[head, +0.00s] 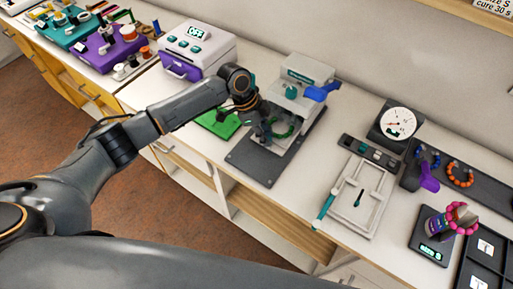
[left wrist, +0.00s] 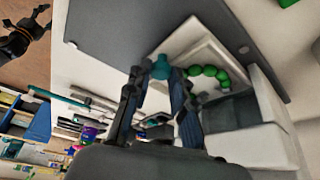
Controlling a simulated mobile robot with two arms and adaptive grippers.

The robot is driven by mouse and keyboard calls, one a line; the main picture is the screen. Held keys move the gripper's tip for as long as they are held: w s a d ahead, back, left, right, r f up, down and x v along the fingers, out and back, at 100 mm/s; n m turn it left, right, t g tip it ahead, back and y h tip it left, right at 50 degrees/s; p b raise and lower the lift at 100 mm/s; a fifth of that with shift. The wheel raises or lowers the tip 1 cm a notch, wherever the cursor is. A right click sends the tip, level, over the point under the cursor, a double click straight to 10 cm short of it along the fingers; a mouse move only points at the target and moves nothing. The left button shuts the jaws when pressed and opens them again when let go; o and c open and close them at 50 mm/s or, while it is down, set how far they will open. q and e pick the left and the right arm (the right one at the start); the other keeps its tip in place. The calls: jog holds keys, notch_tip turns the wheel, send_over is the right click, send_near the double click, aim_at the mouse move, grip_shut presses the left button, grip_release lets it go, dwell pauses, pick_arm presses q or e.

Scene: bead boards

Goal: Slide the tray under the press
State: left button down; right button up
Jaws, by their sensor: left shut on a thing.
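The pale square tray (left wrist: 197,38) lies on a dark grey base plate (head: 256,163) in front of the press (head: 311,68). A curve of green beads (left wrist: 208,73) lies on it, and these also show in the head view (head: 285,133). The press is white, with a blue lever (head: 322,92) at its upper right. My left gripper (left wrist: 160,80) is shut on the tray's teal knob (left wrist: 160,67). The gripper and arm hide part of the tray in the head view. A dark part at the upper left of the left wrist view looks like my right gripper (left wrist: 20,40); its jaws are unclear.
A green board (head: 217,123) lies left of the base plate. A white box with a purple handle (head: 197,50) stands farther left. To the right are a pale frame (head: 357,205), a round dial (head: 397,123) and a scale (head: 432,247). Bare counter lies right of the plate.

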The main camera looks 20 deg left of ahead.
pick_arm(q)
jog(key=shift+w+d, duration=0.15)
jog(key=shift+w, duration=0.4)
jog(key=shift+r, duration=0.15)
jog(key=c, duration=1.5)
grip_release()
jog(key=o, duration=0.3)
jog(key=shift+o, duration=0.2)
jog(key=v, duration=1.1)
jog(key=shift+r, duration=0.35)
